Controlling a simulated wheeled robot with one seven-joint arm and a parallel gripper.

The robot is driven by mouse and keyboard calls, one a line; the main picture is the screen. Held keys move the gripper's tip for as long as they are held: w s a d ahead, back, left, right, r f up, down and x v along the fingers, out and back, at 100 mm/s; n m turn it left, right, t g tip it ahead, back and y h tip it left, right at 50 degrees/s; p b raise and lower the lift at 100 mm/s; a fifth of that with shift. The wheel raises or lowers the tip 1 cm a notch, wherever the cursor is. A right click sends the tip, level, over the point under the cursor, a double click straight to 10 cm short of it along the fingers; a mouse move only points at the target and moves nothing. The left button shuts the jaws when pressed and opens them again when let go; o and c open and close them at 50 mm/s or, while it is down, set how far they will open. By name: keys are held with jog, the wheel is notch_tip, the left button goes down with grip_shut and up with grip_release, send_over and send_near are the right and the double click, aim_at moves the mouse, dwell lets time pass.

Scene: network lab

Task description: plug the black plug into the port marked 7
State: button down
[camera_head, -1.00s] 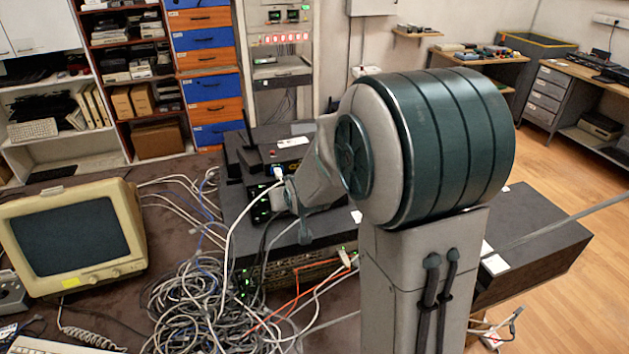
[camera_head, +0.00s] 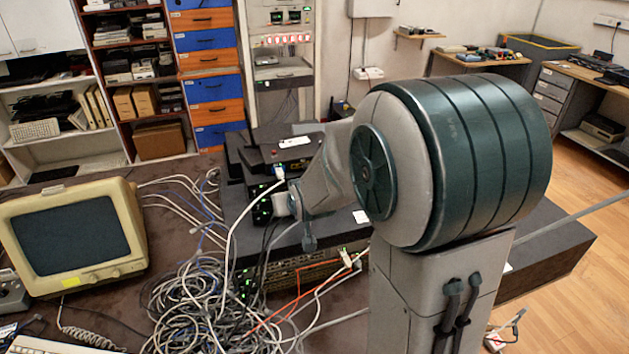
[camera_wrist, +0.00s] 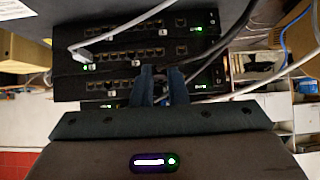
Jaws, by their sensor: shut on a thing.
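Stacked black network switches with rows of ports fill the upper part of the wrist view; one switch (camera_wrist: 150,53) has small white number labels under its ports, too small to read. Port 7 cannot be told apart. Whether the plug touches a port cannot be told. In the head view my gripper (camera_head: 286,206) is beside the stack's green-lit front (camera_head: 262,207).
A white cable (camera_wrist: 120,35) is plugged into a switch and crosses the ports. A grey cable (camera_wrist: 235,95) crosses right of my fingers. A tangle of cables (camera_head: 195,305) and an old monitor (camera_head: 75,240) lie on the left of the dark table.

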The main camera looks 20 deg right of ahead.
jog(key=s+d+p, duration=0.2)
jog(key=d+p, duration=0.4)
jog(key=d, duration=0.3)
jog(key=shift+w+a+b, duration=0.15)
jog(key=shift+w+b, duration=0.1)
jog(key=shift+w, duration=0.95)
jog(key=shift+w+a+b, duration=0.1)
jog(key=shift+w+b, duration=0.1)
jog(key=shift+w, duration=0.95)
jog(key=shift+w, duration=0.9)
dwell(0.4)
jog(key=c, duration=1.3)
grip_release()
jog(key=shift+c, duration=0.2)
